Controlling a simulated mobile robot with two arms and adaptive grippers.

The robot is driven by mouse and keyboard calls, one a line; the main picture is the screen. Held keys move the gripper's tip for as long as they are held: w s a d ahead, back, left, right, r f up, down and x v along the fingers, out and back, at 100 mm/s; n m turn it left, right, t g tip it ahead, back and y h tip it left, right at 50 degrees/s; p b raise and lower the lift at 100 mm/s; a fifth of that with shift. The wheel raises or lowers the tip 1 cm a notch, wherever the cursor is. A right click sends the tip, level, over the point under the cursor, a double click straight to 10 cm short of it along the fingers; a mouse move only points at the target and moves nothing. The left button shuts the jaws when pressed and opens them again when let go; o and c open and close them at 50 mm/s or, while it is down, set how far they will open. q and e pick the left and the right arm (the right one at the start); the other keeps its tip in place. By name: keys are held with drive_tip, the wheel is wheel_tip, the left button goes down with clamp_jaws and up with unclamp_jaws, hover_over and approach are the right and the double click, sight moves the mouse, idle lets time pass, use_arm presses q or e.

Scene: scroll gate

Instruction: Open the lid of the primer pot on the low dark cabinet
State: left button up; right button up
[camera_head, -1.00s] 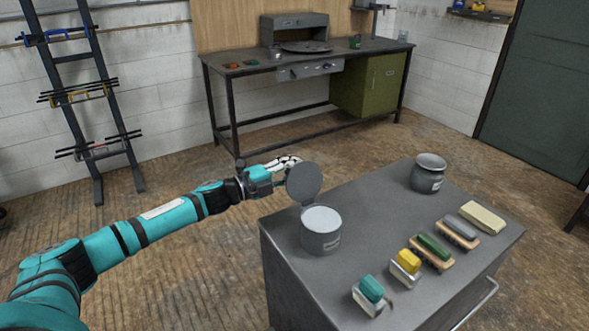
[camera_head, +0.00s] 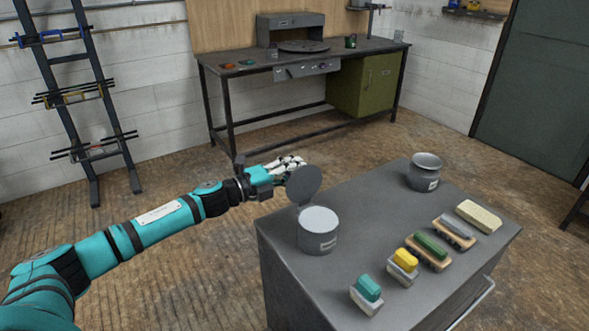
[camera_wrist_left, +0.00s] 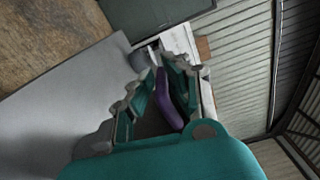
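The primer pot (camera_head: 318,238) is a grey can on the left part of the low dark cabinet (camera_head: 365,215). Its round grey lid (camera_head: 304,187) stands raised on the pot's far-left edge, and the pale top inside the rim shows. My left gripper (camera_head: 291,163) is just behind the lid, beyond the cabinet's left edge. Its fingers are spread; the lid partly overlaps it, so contact is unclear. In the left wrist view the left gripper's fingers (camera_wrist_left: 160,95) stand apart, with a purple strip between them that I cannot identify. My right gripper is not in view.
A second grey pot (camera_head: 425,176) stands at the cabinet's back. Several brushes or blocks line its right side, including a yellow one (camera_head: 404,259) and a teal one (camera_head: 368,289). A workbench (camera_head: 300,55) stands at the back; the floor between is clear.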

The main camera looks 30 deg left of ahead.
use_arm(q)
drive_tip(key=shift+o, duration=1.2)
drive_tip(key=shift+w+r, duration=0.1)
drive_tip(key=shift+r, duration=0.1)
drive_tip(key=shift+s+a+f, duration=0.1)
drive_tip(key=shift+s, duration=0.1)
drive_tip(key=shift+s+a+f, duration=0.1)
drive_tip(key=shift+s+a, duration=0.05)
drive_tip(key=shift+s, duration=0.1)
drive_tip(key=v, duration=1.1)
drive_tip(key=shift+s, duration=0.15)
